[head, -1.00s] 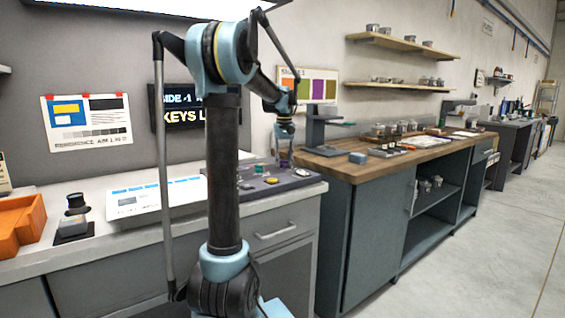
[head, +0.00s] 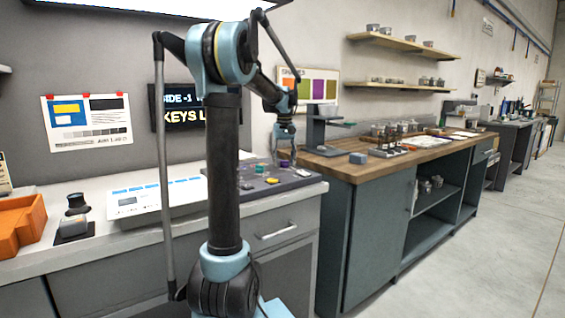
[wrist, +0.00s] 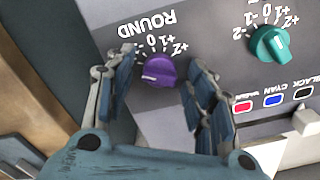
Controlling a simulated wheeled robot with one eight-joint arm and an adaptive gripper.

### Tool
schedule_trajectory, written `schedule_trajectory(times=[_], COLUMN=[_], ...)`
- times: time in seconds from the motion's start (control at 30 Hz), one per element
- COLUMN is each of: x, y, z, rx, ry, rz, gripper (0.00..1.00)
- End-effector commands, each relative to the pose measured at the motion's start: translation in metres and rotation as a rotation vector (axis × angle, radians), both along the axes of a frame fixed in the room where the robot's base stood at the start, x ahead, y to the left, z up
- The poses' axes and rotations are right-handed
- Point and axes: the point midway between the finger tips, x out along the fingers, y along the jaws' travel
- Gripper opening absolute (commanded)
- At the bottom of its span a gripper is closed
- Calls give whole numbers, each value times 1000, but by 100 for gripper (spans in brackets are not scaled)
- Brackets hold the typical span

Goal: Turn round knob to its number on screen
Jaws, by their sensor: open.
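The purple round knob (wrist: 158,71) stands on the grey panel by the upside-down word ROUND. Its white pointer mark faces left in the wrist view. 0, +1 and +2 show; the left finger covers part of the scale. My gripper (wrist: 162,58) is open, with one finger on each side of the knob and gaps between. In the head view my gripper (head: 286,141) hangs just above the purple knob (head: 284,163). The dark screen (head: 180,108) reads "SIDE -1" and "KEYS L"; my arm hides the rest, so no number for ROUND is visible.
A teal knob (wrist: 269,43) with its own scale sits to the right on the panel. Red, blue and black keys (wrist: 273,100) lie below it.

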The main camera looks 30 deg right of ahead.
Motion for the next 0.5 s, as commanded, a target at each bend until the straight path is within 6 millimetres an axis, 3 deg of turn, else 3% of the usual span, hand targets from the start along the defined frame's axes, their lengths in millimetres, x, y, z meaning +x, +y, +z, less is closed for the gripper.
schedule_trajectory(times=[0.23, 0.5], x=[0, 0], y=[0, 0], z=[12, 61], rx=[0, 0], ry=[1, 1], rz=[-1, 0], gripper=[49, 49])
